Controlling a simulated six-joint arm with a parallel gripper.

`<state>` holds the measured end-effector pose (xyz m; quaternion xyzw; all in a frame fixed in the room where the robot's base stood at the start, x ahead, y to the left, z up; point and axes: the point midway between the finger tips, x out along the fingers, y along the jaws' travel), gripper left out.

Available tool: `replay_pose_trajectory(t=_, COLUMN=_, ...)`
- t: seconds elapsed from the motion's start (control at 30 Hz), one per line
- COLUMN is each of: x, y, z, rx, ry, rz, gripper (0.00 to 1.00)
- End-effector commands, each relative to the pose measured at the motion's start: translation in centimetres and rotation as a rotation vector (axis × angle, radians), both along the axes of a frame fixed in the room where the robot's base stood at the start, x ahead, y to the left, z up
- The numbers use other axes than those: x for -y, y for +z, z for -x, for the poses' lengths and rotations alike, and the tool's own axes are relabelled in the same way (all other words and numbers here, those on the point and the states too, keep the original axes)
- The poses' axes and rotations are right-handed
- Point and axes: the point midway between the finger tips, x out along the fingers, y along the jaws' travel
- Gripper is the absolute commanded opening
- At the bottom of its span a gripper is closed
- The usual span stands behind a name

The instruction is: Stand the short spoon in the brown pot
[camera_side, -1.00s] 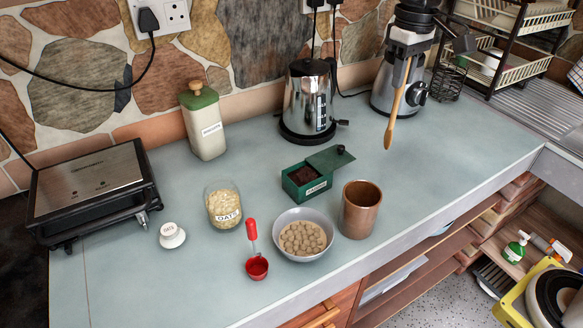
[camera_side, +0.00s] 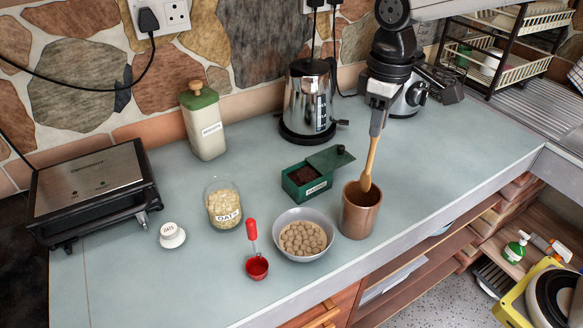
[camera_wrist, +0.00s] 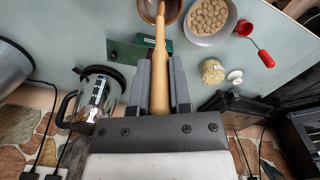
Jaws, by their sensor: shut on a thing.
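The short spoon (camera_side: 368,172) is wooden and hangs bowl-down from my gripper (camera_side: 377,122), which is shut on its handle. In the side view its bowl end is at the height of the brown pot's rim, over or just behind the opening; I cannot tell whether it is inside. The brown pot (camera_side: 359,214) stands upright at the counter's front. In the wrist view my gripper (camera_wrist: 160,85) grips the spoon (camera_wrist: 161,62), whose bowl end overlaps the brown pot (camera_wrist: 172,8) at the top edge.
A grey bowl of round brown pieces (camera_side: 274,240) stands just left of the pot. Behind it is an open green box (camera_side: 296,194). A red scoop (camera_side: 257,268), oats jar (camera_side: 214,219) and white lid (camera_side: 172,236) are further left. A kettle (camera_side: 297,110) stands behind.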

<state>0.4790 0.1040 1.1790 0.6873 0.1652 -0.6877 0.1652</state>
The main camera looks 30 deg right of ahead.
Motion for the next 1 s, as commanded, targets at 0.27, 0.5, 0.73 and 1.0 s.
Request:
replay_pose_trajectory(t=0.27, x=0.0, y=-1.4, z=0.0, rx=-0.002, ry=-0.001, rz=0.001, gripper=0.0)
replay_pose_trajectory(t=0.5, x=0.0, y=-4.7, z=0.0, rx=-0.004, ry=-0.001, rz=0.001, gripper=0.0)
replay_pose_trajectory(t=0.73, x=0.0, y=-6.3, z=0.0, rx=0.0, ry=-0.001, rz=0.0, gripper=0.0)
replay_pose_trajectory(t=1.0, x=0.0, y=-7.2, z=0.0, rx=-0.001, ry=-0.001, rz=0.0, gripper=0.0)
